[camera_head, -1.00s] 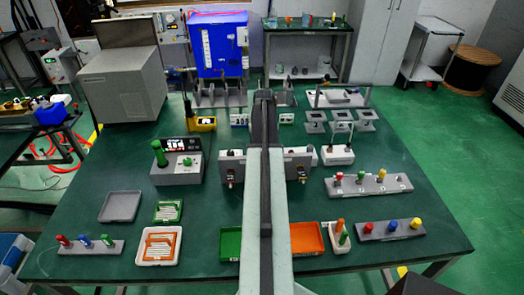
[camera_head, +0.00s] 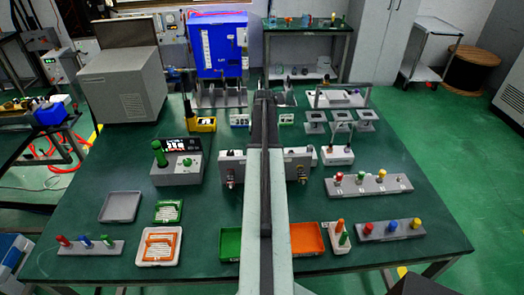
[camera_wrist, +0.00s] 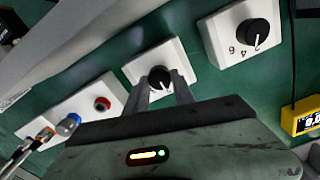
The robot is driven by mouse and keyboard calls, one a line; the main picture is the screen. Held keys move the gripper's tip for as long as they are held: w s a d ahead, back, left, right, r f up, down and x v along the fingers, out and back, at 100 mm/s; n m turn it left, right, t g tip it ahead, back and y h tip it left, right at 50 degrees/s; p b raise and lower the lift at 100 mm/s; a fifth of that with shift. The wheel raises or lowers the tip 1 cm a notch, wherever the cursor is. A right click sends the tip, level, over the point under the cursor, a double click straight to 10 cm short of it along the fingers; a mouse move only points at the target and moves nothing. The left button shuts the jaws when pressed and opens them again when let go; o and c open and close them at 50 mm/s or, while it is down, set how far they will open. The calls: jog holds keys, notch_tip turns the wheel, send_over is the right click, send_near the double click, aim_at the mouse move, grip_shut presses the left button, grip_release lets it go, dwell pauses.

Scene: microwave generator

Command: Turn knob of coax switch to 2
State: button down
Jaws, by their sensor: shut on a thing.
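In the wrist view, my gripper (camera_wrist: 163,84) has its two grey fingers on either side of a black round knob (camera_wrist: 160,77) and is shut on it. The knob sits on a white box (camera_wrist: 136,67). A pale pointer line on the knob points towards the bottom of the picture; any markings around it are hidden or too small to read. In the head view my arm covers the gripper and this knob.
A second white box with a black knob (camera_wrist: 258,35) and the figures 2, 4 and 6 stands to the right. A white box with a red button (camera_wrist: 102,103) and a blue knob (camera_wrist: 67,125) is to the left. A yellow meter (camera_wrist: 303,116) is at the right edge.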

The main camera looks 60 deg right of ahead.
jog(key=shift+d, duration=0.15)
jog(key=c, duration=1.1)
grip_release()
jog(key=shift+s, duration=0.1)
jog(key=shift+o, duration=0.2)
jog(key=shift+r, duration=0.1)
notch_tip(320, 180, up, 8)
jog(key=p, duration=0.8)
jog(key=shift+f, duration=0.2)
